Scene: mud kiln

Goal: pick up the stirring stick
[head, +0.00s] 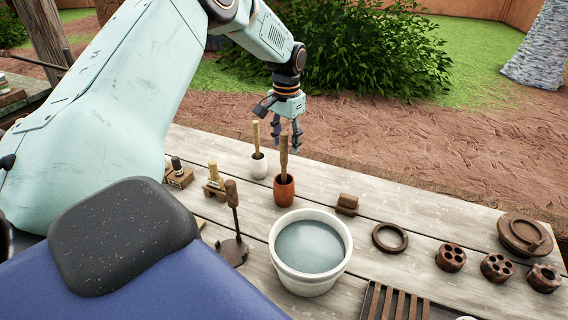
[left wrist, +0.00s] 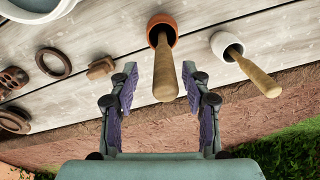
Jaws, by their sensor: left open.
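Two wooden sticks stand in small pots on the plank table; I cannot tell which one is the stirring stick. The thicker stick (head: 284,158) leans slightly in a terracotta pot (head: 284,191). The other stick (head: 256,138) stands in a white pot (head: 258,166). My left gripper (head: 286,146) is open and empty, behind and close to the thicker stick. In the left wrist view, the thicker stick (left wrist: 165,72) shows between the spread fingers, and the white pot's stick (left wrist: 252,74) lies outside them to the right. My right gripper is out of view.
A white bucket of grey liquid (head: 310,246) stands in front of the terracotta pot. A wooden-handled tool (head: 232,205) stands left of it. A small wooden block (head: 347,204), a ring (head: 390,238) and several holed brown discs lie to the right.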

